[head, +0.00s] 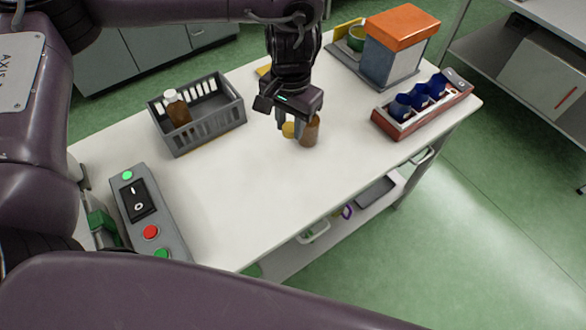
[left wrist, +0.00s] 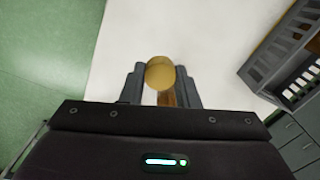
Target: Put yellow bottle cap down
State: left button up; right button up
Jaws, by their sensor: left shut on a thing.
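My left gripper (head: 289,127) reaches down over the middle of the white table and is shut on the yellow bottle cap (head: 288,130). In the left wrist view the round yellow cap (left wrist: 160,73) sits between the two fingertips (left wrist: 161,85). A brown bottle (head: 309,131) stands right beside the cap in the head view; part of it is hidden by the gripper. In the left wrist view a brown part (left wrist: 166,99) shows below the cap. I cannot tell whether the cap touches the bottle or the table. My right gripper is not in view.
A grey crate (head: 205,135) holds a white-capped brown bottle (head: 177,108). A red-and-grey rack (head: 425,113) with blue cups stands at right, by an orange-topped box (head: 391,55). A switch panel (head: 146,213) lies front left. The white table's (head: 240,205) front middle is clear.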

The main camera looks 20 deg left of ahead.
pick_arm(q)
jog(key=shift+s+d+r+p, duration=0.35)
jog(key=shift+s+d, duration=0.05)
jog(key=shift+s, duration=0.05)
send_over(293, 185)
notch_tip(293, 185, down, 8)
notch_tip(293, 185, down, 8)
jog(key=shift+d+r+b, duration=0.1)
jog(key=shift+b, duration=1.05)
jog(key=shift+f, duration=0.6)
notch_tip(293, 185, down, 3)
jog(key=shift+f+b, duration=0.2)
jog(key=shift+b, duration=0.6)
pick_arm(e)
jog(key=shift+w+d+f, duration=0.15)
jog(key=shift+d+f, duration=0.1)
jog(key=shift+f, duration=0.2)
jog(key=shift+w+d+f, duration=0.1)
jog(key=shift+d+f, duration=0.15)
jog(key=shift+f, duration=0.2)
pick_arm(q)
jog(key=shift+f, duration=0.2)
jog(key=o, duration=1.1)
